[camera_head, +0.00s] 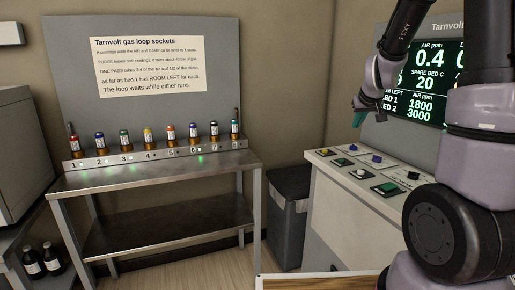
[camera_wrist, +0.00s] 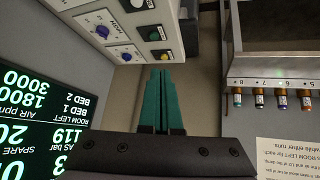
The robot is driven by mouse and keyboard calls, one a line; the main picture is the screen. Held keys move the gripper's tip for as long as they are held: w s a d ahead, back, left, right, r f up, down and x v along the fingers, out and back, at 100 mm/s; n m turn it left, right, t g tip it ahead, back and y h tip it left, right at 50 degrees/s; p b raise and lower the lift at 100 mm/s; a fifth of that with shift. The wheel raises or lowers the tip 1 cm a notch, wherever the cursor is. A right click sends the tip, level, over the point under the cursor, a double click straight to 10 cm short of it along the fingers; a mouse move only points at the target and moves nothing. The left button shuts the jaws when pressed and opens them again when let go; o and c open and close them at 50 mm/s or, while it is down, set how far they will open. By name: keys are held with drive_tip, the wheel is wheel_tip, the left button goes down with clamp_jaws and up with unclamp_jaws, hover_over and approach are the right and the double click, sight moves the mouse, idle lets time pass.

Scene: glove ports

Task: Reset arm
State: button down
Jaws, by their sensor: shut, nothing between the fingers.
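My gripper (camera_head: 359,118) is at the upper right in the head view, raised in front of the display panel and above the control desk. In the wrist view its teal fingers (camera_wrist: 161,100) are together, with nothing between them. My arm covers part of the display panel in the head view. The gripper touches nothing that I can see.
A control desk (camera_head: 325,190) with several coloured buttons stands at the right, below a display panel (camera_head: 425,118). A metal table (camera_head: 160,178) at the left holds a numbered socket rail (camera_head: 110,159) with several coloured cartridges. A dark bin (camera_head: 289,215) stands between them.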

drive_tip(key=s+a+r+m+y, duration=0.1)
drive_tip(key=s+a+r, duration=0.2)
drive_tip(key=s, duration=0.6)
drive_tip(key=s+a+r+m+y, duration=0.1)
drive_tip(key=s+a+r, duration=0.2)
drive_tip(key=s, duration=0.6)
drive_tip(key=s+a+r+m+g+y, duration=0.1)
drive_tip(key=s+a+r+m, duration=0.1)
drive_tip(key=s+r, duration=0.5)
drive_tip(key=s+a, duration=0.1)
drive_tip(key=s, duration=0.2)
drive_tip(key=shift+a, duration=0.4)
